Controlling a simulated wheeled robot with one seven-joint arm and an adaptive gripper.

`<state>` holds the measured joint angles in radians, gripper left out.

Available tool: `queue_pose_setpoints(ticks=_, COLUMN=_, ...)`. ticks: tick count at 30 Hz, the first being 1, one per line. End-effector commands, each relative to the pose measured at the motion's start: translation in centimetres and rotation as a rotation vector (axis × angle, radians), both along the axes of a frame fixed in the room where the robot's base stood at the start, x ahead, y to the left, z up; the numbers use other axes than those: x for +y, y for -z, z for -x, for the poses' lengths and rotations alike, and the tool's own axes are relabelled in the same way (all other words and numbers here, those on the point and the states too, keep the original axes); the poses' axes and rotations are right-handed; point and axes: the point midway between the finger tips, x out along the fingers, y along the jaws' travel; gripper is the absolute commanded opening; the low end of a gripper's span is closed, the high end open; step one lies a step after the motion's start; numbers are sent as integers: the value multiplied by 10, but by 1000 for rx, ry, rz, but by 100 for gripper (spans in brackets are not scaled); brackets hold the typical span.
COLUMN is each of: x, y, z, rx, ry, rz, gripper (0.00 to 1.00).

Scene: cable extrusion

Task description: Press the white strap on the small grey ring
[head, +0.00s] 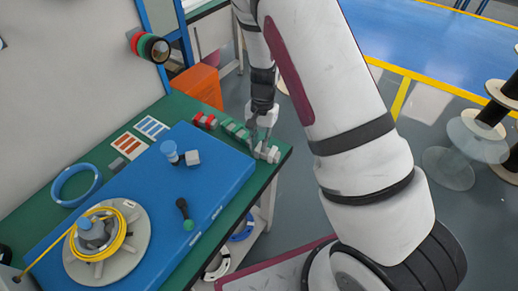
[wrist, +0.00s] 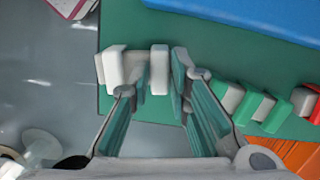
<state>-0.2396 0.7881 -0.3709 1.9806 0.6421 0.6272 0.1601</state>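A white strap piece, made of blocky parts, lies at the table corner in the head view (head: 272,156). It also shows in the wrist view (wrist: 112,68). My gripper (wrist: 163,62) points down over it, with its two fingers apart on either side of the piece's right block. A narrow gap shows at the right finger; contact at the left finger is unclear. In the head view my gripper (head: 262,136) stands over the same corner. I cannot make out a small grey ring for certain. A large grey reel (head: 131,257) with yellow cable lies on the blue board.
Green straps (head: 235,130) and red straps (head: 205,121) lie in a row beside the white one. The blue board (head: 222,165) carries a blue-topped knob (head: 169,149), a pale cube (head: 192,157) and a dark handle (head: 184,213). A blue ring (head: 60,197) lies at left.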

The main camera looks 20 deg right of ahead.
Motion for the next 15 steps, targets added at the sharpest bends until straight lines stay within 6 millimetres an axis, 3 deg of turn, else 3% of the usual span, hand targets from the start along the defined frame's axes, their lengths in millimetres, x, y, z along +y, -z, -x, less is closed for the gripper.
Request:
queue_pose_setpoints(ticks=8, x=0, y=-2, z=0, rx=0, ry=-1, rz=0, gripper=0)
queue_pose_setpoints(ticks=15, x=0, y=-20, z=1, rx=-2, ry=-2, rz=0, gripper=0)
